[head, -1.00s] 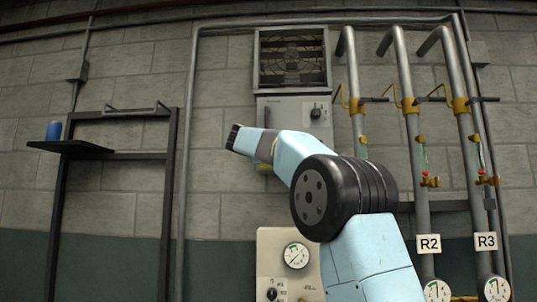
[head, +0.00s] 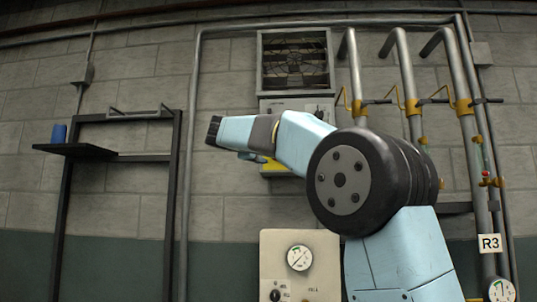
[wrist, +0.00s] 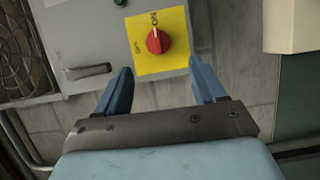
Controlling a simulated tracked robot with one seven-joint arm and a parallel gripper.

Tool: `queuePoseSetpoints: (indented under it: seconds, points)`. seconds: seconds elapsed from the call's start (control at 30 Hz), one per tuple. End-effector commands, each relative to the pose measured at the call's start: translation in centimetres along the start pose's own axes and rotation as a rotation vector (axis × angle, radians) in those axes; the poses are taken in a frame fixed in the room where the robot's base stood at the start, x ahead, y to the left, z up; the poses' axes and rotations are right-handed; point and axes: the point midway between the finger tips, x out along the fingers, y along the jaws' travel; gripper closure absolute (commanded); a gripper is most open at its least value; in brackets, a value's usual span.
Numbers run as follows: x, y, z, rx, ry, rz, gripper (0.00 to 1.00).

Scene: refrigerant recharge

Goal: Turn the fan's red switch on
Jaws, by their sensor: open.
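The red switch (wrist: 157,41) is a round knob on a yellow plate (wrist: 176,62), on the grey fan box, in the wrist view. A white mark on the knob points to the upper of two small labels, which seems to read ON. My gripper (wrist: 160,76) is open, its two blue fingers on either side of the plate's lower part, short of the knob in the picture. Touch cannot be told. In the head view the grey box (head: 285,105) hangs below the fan (head: 294,60); part of the yellow plate (head: 285,170) shows, but the knob is hidden behind my arm.
A grey handle (wrist: 88,71) sits left of the plate. Pipes with yellow valves (head: 412,107) stand to the right. A gauge panel (head: 299,258) is below. A dark shelf (head: 75,150) with a blue cylinder (head: 59,133) is at the left.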

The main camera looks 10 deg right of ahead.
Motion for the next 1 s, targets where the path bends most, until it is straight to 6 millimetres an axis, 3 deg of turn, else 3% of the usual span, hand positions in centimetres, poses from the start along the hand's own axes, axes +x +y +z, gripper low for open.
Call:
queuePoseSetpoints:
  seconds: [0.1,0.3,0.87,1.0]
  points:
    - [-1.7,0.0,-0.1,0.0,0.001,0.0,0.3]
    - [-3.2,0.0,0.0,0.001,0.0,0.0,0.3]
    - [-3.4,-0.1,0.0,0.0,-0.001,0.0,0.3]
    - [-3.4,-0.7,0.7,0.007,0.001,-0.024,0.3]
